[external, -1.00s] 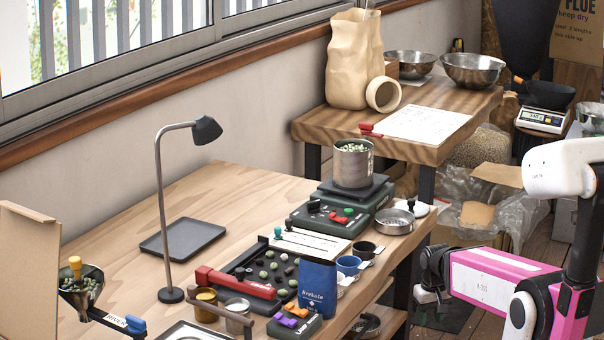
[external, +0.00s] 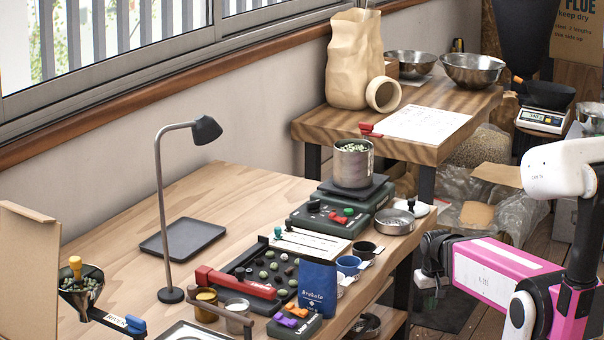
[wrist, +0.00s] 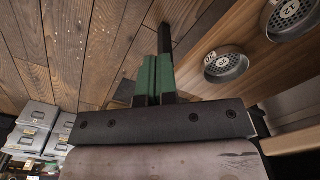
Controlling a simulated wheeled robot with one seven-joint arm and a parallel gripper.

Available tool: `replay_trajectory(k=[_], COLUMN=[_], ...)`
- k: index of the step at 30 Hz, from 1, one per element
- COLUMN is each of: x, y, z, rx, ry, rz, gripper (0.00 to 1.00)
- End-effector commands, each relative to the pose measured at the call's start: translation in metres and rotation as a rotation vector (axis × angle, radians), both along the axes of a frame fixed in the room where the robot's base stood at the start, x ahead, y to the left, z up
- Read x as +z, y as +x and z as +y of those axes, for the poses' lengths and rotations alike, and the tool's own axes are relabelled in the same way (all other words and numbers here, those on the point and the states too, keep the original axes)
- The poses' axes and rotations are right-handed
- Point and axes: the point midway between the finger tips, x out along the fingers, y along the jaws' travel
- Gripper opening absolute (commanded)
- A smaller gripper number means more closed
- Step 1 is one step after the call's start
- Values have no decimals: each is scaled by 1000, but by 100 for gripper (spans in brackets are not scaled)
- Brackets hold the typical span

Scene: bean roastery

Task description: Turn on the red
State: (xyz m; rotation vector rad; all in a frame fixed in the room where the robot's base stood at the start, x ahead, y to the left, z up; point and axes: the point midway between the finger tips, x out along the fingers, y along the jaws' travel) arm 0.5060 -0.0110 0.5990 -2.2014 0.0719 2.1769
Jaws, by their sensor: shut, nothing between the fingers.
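My gripper (external: 428,283) is off the bench's right edge, apart from the scale and the box. In the wrist view its green fingers (wrist: 155,80) are together and empty, over the floor.
A red-handled bean tray (external: 235,282), a blue bag (external: 317,288) and cups crowd the bench front. A lamp (external: 162,220) stands at left. Numbered metal cups (wrist: 226,64) are on a wooden surface in the wrist view. The bench's back middle is clear.

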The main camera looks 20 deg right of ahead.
Motion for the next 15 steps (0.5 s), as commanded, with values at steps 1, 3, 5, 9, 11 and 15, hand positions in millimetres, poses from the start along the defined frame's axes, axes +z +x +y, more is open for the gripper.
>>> replay_trajectory(k=[1, 3, 5, 9, 11, 15], x=[10, 23, 35, 63, 75, 103], y=[14, 27, 38, 60, 69, 87], z=[-4, -10, -15, -27, -32, -43], rx=[-20, -51, -77, -134, -157, -210], ry=[0, -1, -1, -2, -1, -2], rz=[-7, -10, -11, -17, -18, -23], gripper=[0, 0, 0, 0, 0, 0])
